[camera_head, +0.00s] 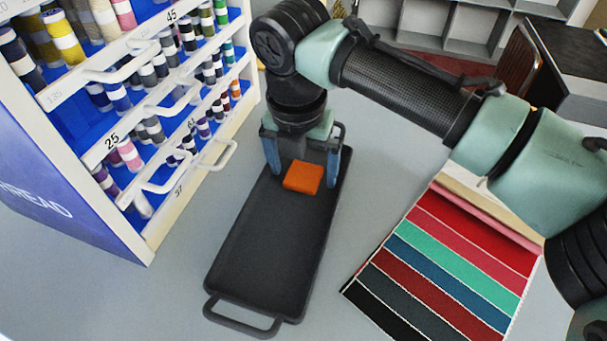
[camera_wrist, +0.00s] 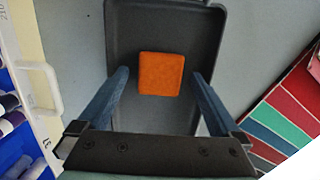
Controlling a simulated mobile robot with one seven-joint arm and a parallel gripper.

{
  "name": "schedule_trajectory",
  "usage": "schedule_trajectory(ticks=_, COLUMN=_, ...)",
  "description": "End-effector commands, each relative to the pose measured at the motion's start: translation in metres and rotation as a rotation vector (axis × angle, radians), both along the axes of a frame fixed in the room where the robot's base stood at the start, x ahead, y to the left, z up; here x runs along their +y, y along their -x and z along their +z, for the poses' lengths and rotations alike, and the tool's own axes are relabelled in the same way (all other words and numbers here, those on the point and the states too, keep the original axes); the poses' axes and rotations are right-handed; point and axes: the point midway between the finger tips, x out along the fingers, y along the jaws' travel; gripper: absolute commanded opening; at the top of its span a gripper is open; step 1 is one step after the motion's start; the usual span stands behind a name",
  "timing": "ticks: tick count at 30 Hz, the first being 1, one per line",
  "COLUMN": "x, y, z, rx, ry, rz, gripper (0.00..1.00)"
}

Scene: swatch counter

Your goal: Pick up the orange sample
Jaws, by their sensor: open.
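The orange sample (camera_head: 303,177) is a small square block lying on a dark grey tray (camera_head: 262,250), toward the tray's far end in the head view. In the wrist view the orange sample (camera_wrist: 161,73) lies between the lines of the two fingers, near their tips. My gripper (camera_head: 303,180) is open and points down over the tray, with its blue fingers apart on either side of the sample. In the wrist view my gripper (camera_wrist: 161,75) shows a gap between each finger and the sample. Whether the fingertips reach down to the tray I cannot tell.
A thread rack (camera_head: 150,245) with several spools and white handles stands to the left. A fan of coloured fabric swatches (camera_head: 440,255) lies to the right. The tray has a handle (camera_head: 241,318) at its near end. Grey counter shows on both sides of the tray.

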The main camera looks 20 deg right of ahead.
Motion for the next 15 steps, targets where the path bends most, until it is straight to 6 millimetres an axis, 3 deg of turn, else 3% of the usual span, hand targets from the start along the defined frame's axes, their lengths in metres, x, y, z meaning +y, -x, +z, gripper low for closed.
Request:
schedule_trajectory(ticks=4, x=-0.0001, y=0.0000, z=0.0003, rx=0.000, ry=0.000, rz=0.000, gripper=0.96)
schedule_trajectory(ticks=15, x=0.0001, y=0.0000, z=0.0005, rx=0.000, ry=0.000, rz=0.000, gripper=0.30)
